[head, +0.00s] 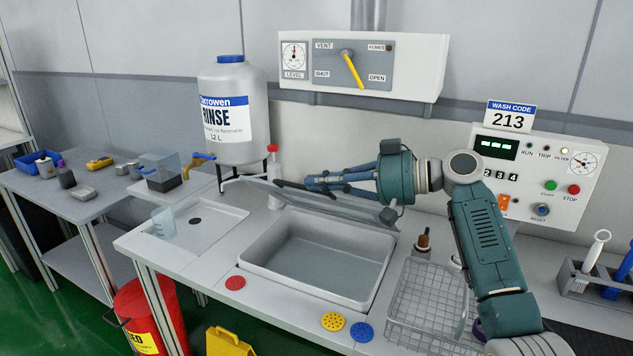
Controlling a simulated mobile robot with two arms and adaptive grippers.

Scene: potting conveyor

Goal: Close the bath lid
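The bath (318,262) is a pale rectangular sink basin in the middle of the bench. Its top is uncovered and its grey inside shows. A long, thin grey panel (345,215) stands raised along its back edge, seen nearly edge-on; it looks like the lid, held open. My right gripper (303,185) reaches in from the right, above and along this panel, its dark and blue fingers pointing left. I cannot tell whether the fingers touch the panel or how far they are apart. My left gripper is not in view.
A rinse tank (235,135) and a red-capped bottle (274,175) stand behind the bath. A wire basket (425,300) is at its right. Red, yellow and blue discs (333,321) lie along the front. A vent panel (362,65) hangs above.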

